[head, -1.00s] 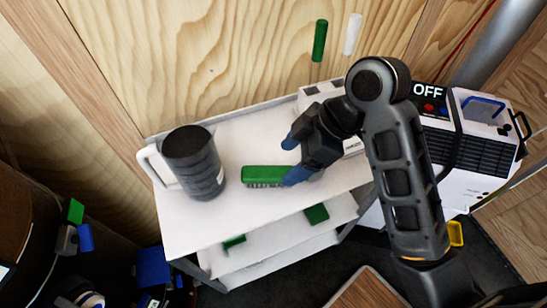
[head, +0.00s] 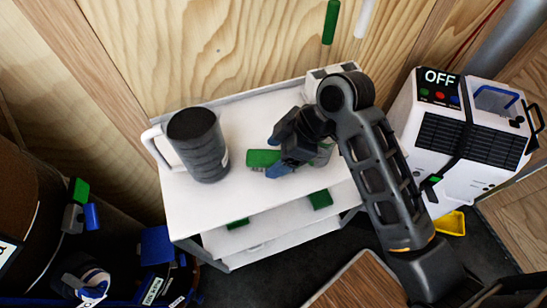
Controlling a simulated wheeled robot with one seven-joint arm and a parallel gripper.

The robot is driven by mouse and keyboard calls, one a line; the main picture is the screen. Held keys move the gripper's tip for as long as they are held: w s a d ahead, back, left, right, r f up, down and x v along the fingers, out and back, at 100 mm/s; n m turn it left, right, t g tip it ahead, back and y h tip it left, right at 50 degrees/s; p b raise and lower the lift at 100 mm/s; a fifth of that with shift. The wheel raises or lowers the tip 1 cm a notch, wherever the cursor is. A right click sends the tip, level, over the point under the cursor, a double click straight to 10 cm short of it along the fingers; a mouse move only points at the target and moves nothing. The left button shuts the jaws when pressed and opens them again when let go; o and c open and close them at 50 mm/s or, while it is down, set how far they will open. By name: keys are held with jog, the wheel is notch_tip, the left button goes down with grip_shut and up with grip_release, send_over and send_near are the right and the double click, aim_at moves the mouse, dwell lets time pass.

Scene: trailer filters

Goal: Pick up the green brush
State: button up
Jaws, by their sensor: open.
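The green brush (head: 263,158) lies on the white top shelf of the cart (head: 240,205), bristles toward the front. Its right part is hidden behind my gripper (head: 275,157). My gripper has blue fingertips and is open. One finger shows behind the brush and the other in front of it, at its right part. I cannot tell whether the fingers touch the brush.
A dark ribbed cylinder (head: 198,145) stands on the cart's left end, near the white handle. A white box (head: 330,75) stands at the back right. Green items (head: 320,199) lie on the lower shelf. A white machine (head: 462,140) stands to the right.

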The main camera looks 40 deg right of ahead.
jog(key=shift+f, duration=0.2)
dwell(0.7)
jog(key=c, duration=1.2)
